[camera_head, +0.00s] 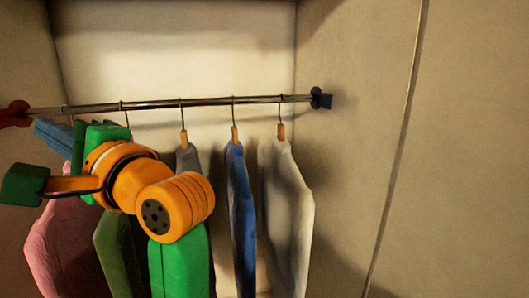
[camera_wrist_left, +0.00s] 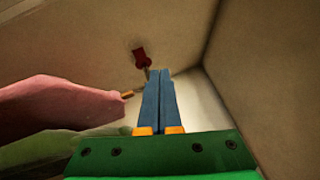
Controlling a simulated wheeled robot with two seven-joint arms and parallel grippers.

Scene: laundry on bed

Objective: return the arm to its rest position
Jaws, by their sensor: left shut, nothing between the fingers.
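My left arm rises in the middle of the head view, in front of the hanging clothes. My left gripper (camera_head: 40,128) points left, its blue fingers just below the left end of the rail. In the left wrist view the blue fingers of my left gripper (camera_wrist_left: 158,74) lie together, shut and empty, pointing towards the red rail mount (camera_wrist_left: 141,56). My arm covers part of the olive green garment (camera_head: 114,240) and the grey garment (camera_head: 187,160). My right gripper is not in view.
A metal rail (camera_head: 220,101) runs between a red mount (camera_head: 15,114) and a dark blue mount (camera_head: 320,98). A pink garment (camera_head: 62,245), a blue garment (camera_head: 241,205) and a pale garment (camera_head: 286,215) also hang from it. The right side is open along the bare wall.

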